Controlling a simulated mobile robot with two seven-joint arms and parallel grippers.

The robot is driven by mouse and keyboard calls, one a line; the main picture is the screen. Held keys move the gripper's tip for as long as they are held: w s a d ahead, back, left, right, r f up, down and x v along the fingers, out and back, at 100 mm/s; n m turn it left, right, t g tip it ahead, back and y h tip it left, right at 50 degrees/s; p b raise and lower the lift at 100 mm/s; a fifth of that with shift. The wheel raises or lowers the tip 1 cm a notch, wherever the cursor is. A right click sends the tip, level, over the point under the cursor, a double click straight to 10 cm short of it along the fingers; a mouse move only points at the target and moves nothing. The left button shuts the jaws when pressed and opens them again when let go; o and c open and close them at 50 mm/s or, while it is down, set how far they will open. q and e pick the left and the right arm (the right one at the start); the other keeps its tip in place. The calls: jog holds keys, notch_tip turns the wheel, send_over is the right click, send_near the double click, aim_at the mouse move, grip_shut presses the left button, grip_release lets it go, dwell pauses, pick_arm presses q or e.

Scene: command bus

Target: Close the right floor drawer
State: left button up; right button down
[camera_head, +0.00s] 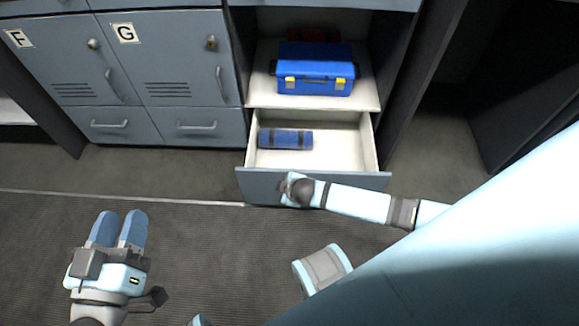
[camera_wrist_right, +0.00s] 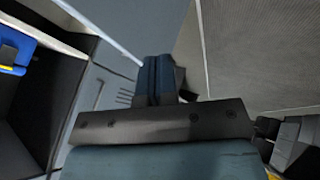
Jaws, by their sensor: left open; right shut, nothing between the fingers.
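The right floor drawer (camera_head: 345,181) stands pulled out below an open shelf compartment in the head view. A rolled blue bundle with dark straps (camera_head: 285,139) lies inside it. My right arm reaches in from the right, and its wrist end overlaps the drawer's front panel. Its fingers are hidden there, and I cannot tell whether they touch the panel. In the right wrist view my right gripper (camera_wrist_right: 160,68) shows its blue fingers together, with nothing between them. My left gripper (camera_head: 120,222) is open and empty above the floor at the lower left, away from the drawer.
A blue toolbox with yellow latches (camera_head: 315,70) sits on the shelf above the drawer. Grey lockers marked F and G (camera_head: 165,60) stand to the left, above two shut drawers (camera_head: 210,126). The dark floor (camera_head: 200,225) in front is clear.

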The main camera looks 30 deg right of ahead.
aim_at(278, 177)
pick_arm(q)
jog(key=shift+w+f+m+g+b, duration=0.15)
jog(key=shift+f+m+g+b, duration=0.15)
jog(key=shift+f+b, duration=0.55)
jog(key=shift+w+f+m+g+b, duration=0.15)
jog(key=shift+f+g+b, duration=0.35)
jog(key=shift+f, duration=0.6)
pick_arm(e)
jog(key=shift+w+d+f, duration=0.3)
jog(key=shift+w+f, duration=0.1)
jog(key=shift+w, duration=0.5)
jog(key=shift+w+d+f, duration=0.35)
jog(key=shift+w+f, duration=0.1)
jog(key=shift+w, duration=0.4)
jog(key=shift+w+d+f, duration=0.3)
jog(key=shift+w+f, duration=0.1)
jog(key=shift+w, duration=0.5)
